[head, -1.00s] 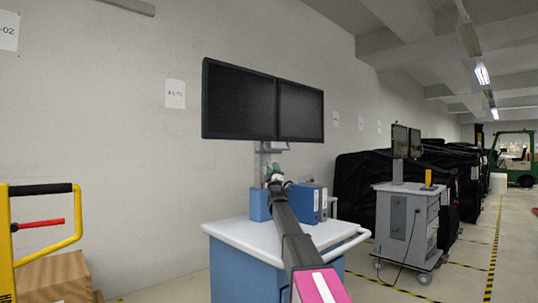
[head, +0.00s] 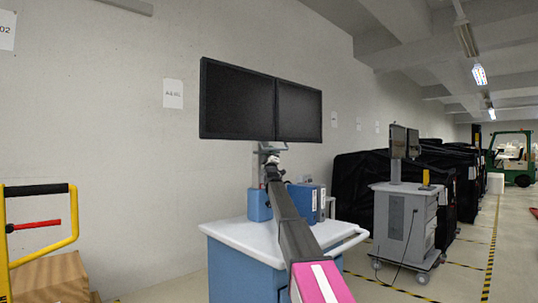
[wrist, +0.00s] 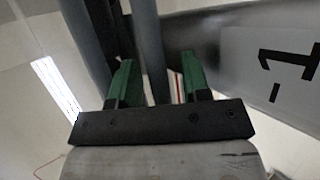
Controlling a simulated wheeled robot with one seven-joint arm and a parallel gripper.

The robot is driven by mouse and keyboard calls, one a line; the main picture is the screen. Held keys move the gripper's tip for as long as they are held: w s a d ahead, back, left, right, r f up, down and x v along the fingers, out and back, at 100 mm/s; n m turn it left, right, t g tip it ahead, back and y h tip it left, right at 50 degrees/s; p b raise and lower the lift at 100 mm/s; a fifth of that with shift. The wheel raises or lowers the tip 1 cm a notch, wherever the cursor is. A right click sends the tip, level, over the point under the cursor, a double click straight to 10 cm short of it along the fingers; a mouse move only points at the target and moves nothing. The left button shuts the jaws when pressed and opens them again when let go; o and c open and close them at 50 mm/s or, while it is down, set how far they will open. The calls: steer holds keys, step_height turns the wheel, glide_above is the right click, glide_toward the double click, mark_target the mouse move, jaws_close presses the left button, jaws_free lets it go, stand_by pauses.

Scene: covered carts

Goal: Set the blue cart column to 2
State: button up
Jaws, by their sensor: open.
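The blue cart (head: 240,275) has a pale top (head: 240,238) and carries two dark monitors (head: 238,100) on a grey column (head: 262,153). My arm reaches over the cart top, and my gripper (head: 271,160) is at the column just below the monitors, small and partly hidden by my arm. In the wrist view my gripper (wrist: 156,82) is open, its two green fingers apart. A dark grey bar (wrist: 148,45) shows between the fingers; I cannot tell whether they touch it. A pale label (wrist: 280,62) with a sideways "1" and a dash is at the right.
Blue binders (head: 303,200) stand on the cart top beside my arm. A grey cart (head: 400,222) with its own monitors is at the right, before black covered carts (head: 360,185). A yellow-framed trolley (head: 40,240) is at the left. Marked floor lies at the right.

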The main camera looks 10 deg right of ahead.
jaws_close()
step_height(320, 180, down, 5)
steer(key=shift+f, duration=0.1)
stand_by(0.3)
jaws_free()
steer(key=v, duration=1)
steer(key=shift+s+f, duration=0.2)
steer(key=shift+s, duration=0.1)
